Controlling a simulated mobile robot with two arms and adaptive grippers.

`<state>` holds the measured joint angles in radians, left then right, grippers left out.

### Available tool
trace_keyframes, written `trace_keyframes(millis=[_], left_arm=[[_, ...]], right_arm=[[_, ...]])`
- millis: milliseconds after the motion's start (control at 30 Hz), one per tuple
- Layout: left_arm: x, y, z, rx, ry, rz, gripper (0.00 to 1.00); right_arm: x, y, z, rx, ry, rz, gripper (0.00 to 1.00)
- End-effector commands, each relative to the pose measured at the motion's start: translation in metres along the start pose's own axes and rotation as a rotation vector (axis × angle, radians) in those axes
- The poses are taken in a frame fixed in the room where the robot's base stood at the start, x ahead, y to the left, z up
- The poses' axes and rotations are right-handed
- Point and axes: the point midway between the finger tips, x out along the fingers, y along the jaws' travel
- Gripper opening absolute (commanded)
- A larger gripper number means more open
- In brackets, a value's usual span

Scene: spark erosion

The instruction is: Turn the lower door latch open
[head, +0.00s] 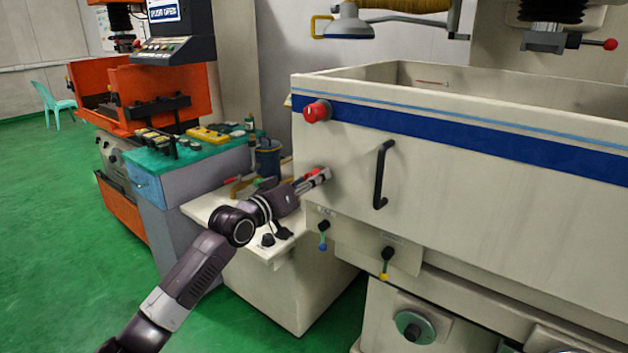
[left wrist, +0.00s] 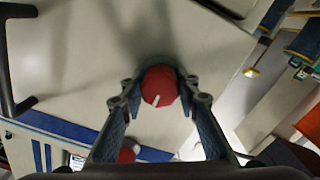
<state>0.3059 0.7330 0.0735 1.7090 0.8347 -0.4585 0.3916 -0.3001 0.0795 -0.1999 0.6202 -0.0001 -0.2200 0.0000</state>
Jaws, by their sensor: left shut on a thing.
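The lower door latch is a red knob (left wrist: 160,85) with a white pointer mark, on the pale front wall of the machine tank. In the left wrist view, it sits between the fingertips of my left gripper (left wrist: 160,92), which is shut on it. The pointer mark faces the lower edge of that picture, slightly left. In the head view, my left gripper (head: 318,180) reaches the tank wall below the upper red knob (head: 317,111) and largely hides the lower latch. My right gripper is in neither view.
A black door handle (head: 381,175) stands out to the right of the gripper. Small levers with blue (head: 322,240) and yellow (head: 386,264) tips hang below. A pale side table (head: 215,212) with tools lies beneath my left forearm. Green floor is open at left.

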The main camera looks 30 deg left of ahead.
Motion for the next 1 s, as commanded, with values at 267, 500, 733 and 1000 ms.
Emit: trace_keyframes(millis=[267, 500, 733, 1000], left_arm=[[0.0000, -0.0003, 0.0008, 0.010, -0.002, -0.001, 0.05], [0.0000, -0.0004, 0.0006, 0.010, -0.001, -0.001, 0.39], [0.0000, -0.0002, 0.0002, 0.009, -0.001, -0.001, 0.47], [-0.0072, -0.0005, 0.0003, 0.009, 0.000, -0.001, 0.47]], right_arm=[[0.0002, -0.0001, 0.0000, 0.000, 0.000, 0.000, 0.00], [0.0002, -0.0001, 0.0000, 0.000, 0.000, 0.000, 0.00], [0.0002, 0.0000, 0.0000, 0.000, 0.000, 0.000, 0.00], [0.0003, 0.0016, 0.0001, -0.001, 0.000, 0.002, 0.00]])
